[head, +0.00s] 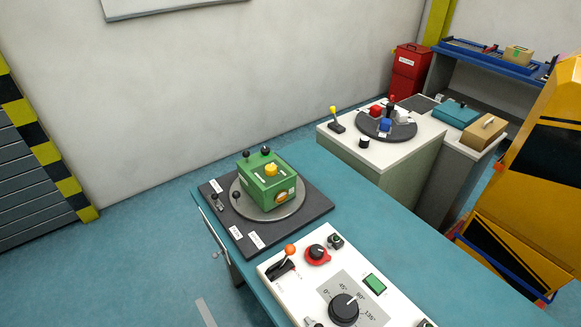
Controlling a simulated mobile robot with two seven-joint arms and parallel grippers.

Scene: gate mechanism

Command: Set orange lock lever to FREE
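A lever with an orange ball knob (290,250) stands at the upper left of a white control panel (380,314) near the bottom of the head view. Its dark shaft slants up to the right from a black base (279,268). Neither of my grippers is in view.
The panel also holds a red-based knob (317,252), a green button (374,284) and a large black dial (343,309). A green box (268,186) sits on a round plate behind. A white cabinet (350,148) stands farther back. Teal table (390,220) is clear between.

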